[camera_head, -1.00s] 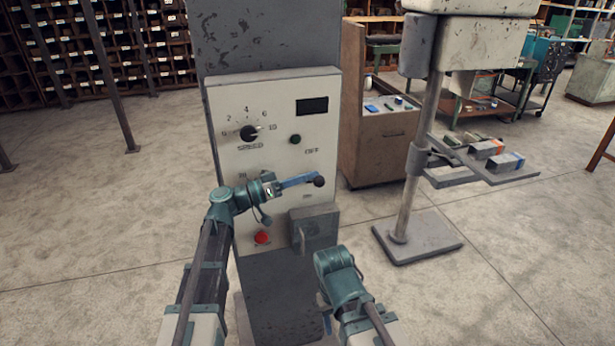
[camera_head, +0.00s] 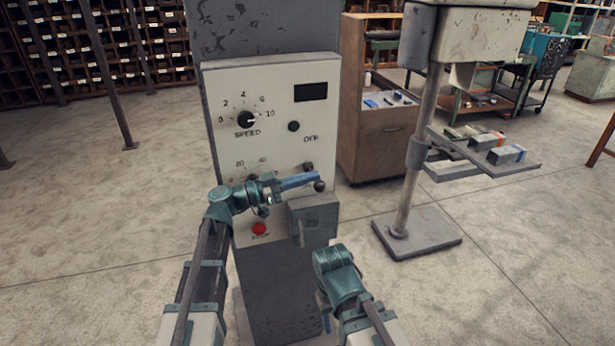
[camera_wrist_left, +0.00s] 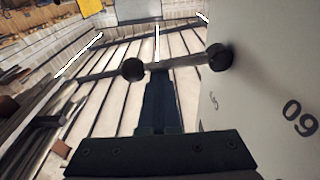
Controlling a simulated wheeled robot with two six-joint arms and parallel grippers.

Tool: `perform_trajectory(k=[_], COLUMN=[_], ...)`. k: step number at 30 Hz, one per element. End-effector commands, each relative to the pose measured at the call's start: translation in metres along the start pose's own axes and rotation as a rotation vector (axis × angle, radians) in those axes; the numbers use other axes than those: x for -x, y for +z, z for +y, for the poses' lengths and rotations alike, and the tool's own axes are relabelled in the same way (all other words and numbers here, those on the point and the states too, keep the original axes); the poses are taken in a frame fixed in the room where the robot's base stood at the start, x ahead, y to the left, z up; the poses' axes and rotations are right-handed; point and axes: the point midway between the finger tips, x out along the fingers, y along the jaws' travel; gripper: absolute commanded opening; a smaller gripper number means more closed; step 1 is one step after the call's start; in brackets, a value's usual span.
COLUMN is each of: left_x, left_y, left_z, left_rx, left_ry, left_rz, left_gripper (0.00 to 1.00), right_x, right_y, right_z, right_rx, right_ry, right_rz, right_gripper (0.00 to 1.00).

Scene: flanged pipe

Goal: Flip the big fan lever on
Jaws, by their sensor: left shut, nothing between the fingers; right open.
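The big lever has a dark ball knob (camera_head: 319,186) and a round pivot (camera_head: 308,168) on the white panel (camera_head: 275,90), below the word OFF. Its ball (camera_wrist_left: 133,69) and rod (camera_wrist_left: 180,63) also show in the left wrist view. The lever sticks out from the panel, with the ball lower than the pivot in the head view. My left gripper (camera_head: 318,177) is shut and empty. Its tips are right at the rod between ball and pivot, seemingly against it. My right gripper (camera_head: 326,322) is open, low in front of the cabinet, partly hidden by its wrist.
The panel has a speed dial (camera_head: 246,120), a dark button (camera_head: 293,126), a red stop button (camera_head: 259,229) and a grey box (camera_head: 314,220) jutting out below the lever. A drill stand (camera_head: 418,235) stands to the right. The floor between is clear.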

Motion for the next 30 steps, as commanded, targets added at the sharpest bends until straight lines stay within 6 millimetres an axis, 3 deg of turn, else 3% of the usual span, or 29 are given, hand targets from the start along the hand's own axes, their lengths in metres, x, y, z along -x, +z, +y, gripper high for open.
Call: perform_trajectory(k=[5,18,30], left_x=[0.002,0.005,0.006], left_y=[0.015,0.034,0.039], left_z=[0.001,0.000,-0.001], left_rx=[-0.158,-0.146,-0.145], left_ry=[0.023,0.020,0.020], left_rz=[-0.001,-0.002,-0.002], left_gripper=[0.00,0.00,0.00], right_x=[-0.015,-0.034,-0.038], right_y=[-0.001,-0.002,-0.002], right_z=[-0.001,-0.003,-0.004], right_rx=[0.000,0.000,0.000], right_ry=[0.000,0.000,0.000], right_rz=[0.000,0.000,0.000], right_gripper=[0.50,0.50,0.50])
